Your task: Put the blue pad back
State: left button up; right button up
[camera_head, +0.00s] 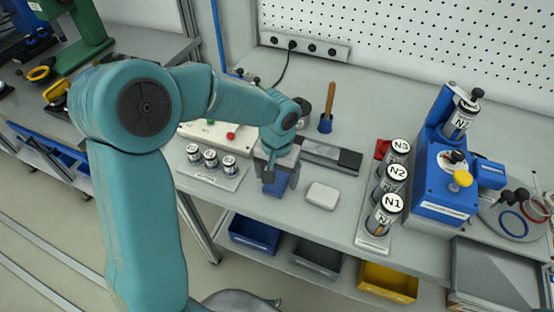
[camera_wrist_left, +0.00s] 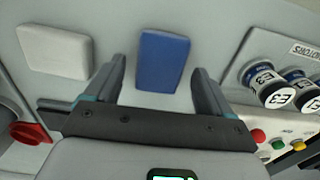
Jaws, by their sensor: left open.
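The blue pad (camera_wrist_left: 162,62) lies flat on the grey bench top. In the wrist view it shows between the two fingers of my left gripper (camera_wrist_left: 160,76). In the head view my left gripper (camera_head: 279,184) points down over the blue pad (camera_head: 274,189), partly hiding it. The gripper is open, with a gap between each finger and the pad; I cannot tell its exact height above the bench. A white pad (camera_head: 322,196) lies just right of the gripper and also shows in the wrist view (camera_wrist_left: 55,50). My right gripper is not in view.
Small labelled cans (camera_head: 210,159) stand on a plate to the left. Larger cans N1 (camera_head: 385,212), N2 and N3 stand in a rack to the right, beside a blue machine (camera_head: 440,185). A wooden-handled tool (camera_head: 328,105) stands behind. Bins hang below the front edge.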

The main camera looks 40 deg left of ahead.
aim_at(277, 180)
pick_arm(q)
notch_tip(277, 180, up, 11)
dwell(0.3)
jog(key=shift+s, duration=0.2)
dwell(0.3)
